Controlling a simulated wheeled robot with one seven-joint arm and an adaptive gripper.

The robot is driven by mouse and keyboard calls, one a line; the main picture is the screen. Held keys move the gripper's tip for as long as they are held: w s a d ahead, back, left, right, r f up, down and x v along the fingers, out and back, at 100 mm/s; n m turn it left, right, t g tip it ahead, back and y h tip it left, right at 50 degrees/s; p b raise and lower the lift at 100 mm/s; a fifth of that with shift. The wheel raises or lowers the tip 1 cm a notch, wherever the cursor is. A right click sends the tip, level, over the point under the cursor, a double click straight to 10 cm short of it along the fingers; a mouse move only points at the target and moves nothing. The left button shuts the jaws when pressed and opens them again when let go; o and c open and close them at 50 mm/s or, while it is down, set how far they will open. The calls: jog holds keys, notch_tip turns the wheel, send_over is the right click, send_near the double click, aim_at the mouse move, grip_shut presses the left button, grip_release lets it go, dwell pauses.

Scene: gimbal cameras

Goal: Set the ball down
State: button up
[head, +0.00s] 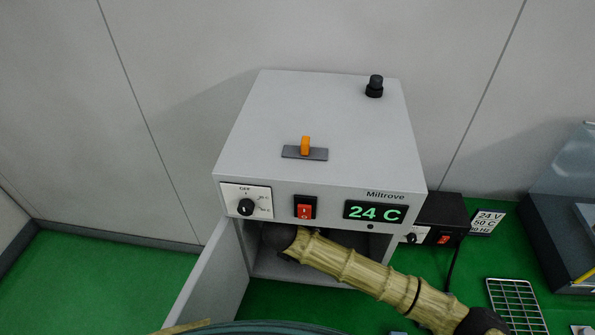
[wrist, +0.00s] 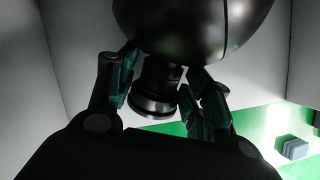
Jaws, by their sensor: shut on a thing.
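A dark, glossy ball (wrist: 195,22) fills the top middle of the wrist view, with a short dark neck and flange below it. My gripper (wrist: 163,76) has its two green-padded fingers on either side of the neck, just under the ball, and is shut on it. Its exact contact is hard to make out in the dark. In the head view my bamboo-patterned arm reaches into the open front of a grey box (head: 318,110). The gripper and ball cannot be clearly told apart in the shadow there.
The box's door (head: 212,283) stands open at the left, beside the opening. A black power unit (head: 440,213) is right of the box. A wire rack (head: 514,302) lies on the green surface (head: 110,270) at the right. A small grey-blue block (wrist: 293,147) shows in the wrist view.

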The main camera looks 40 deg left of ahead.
jog(key=shift+s+f, duration=0.1)
jog(key=shift+f, duration=0.2)
jog(key=o, duration=1.4)
jog(key=shift+s+r+b, duration=0.25)
jog(key=shift+r+b, duration=0.15)
jog(key=shift+b, duration=0.45)
jog(key=s+b, duration=0.1)
jog(key=s, duration=0.2)
jog(key=s+d+b, duration=0.1)
jog(key=s+b, duration=0.1)
jog(key=s, duration=0.2)
jog(key=s+b, duration=0.1)
jog(key=s, duration=0.2)
jog(key=shift+s+d+b, duration=0.15)
jog(key=shift+d+b, duration=0.15)
jog(key=shift+b, duration=0.05)
jog(key=shift+s+d+r, duration=0.15)
jog(key=shift+s+d, duration=0.05)
jog(key=shift+s, duration=0.55)
